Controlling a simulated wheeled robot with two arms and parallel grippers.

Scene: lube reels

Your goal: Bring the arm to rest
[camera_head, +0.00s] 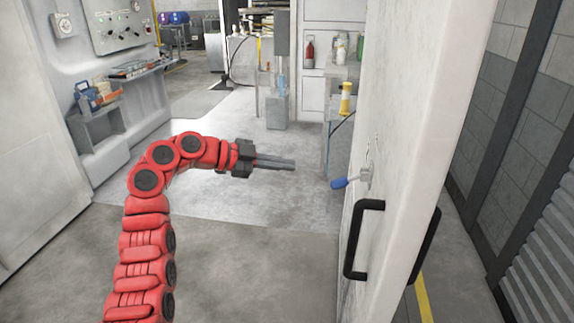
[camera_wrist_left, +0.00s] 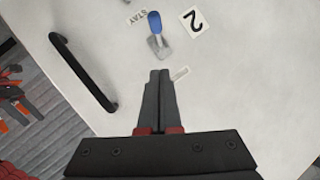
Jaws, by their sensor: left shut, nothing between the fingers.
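My left arm, red with black joints, comes up from the lower left in the head view. Its gripper (camera_head: 276,163) points right, toward a white door panel (camera_head: 395,120). The gripper is shut and empty, with a gap between its fingertips and the blue-handled lever (camera_head: 345,182) on the panel. In the left wrist view the shut fingers (camera_wrist_left: 160,76) point toward the panel (camera_wrist_left: 240,90), and the blue lever (camera_wrist_left: 155,24) shows beyond the tips. My right gripper is not in view.
A black pull handle (camera_head: 352,240) stands out from the panel below the lever. A control console (camera_head: 118,30) and a small shelf with a blue item (camera_head: 88,98) stand at the left wall. Open concrete floor (camera_head: 250,255) lies between.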

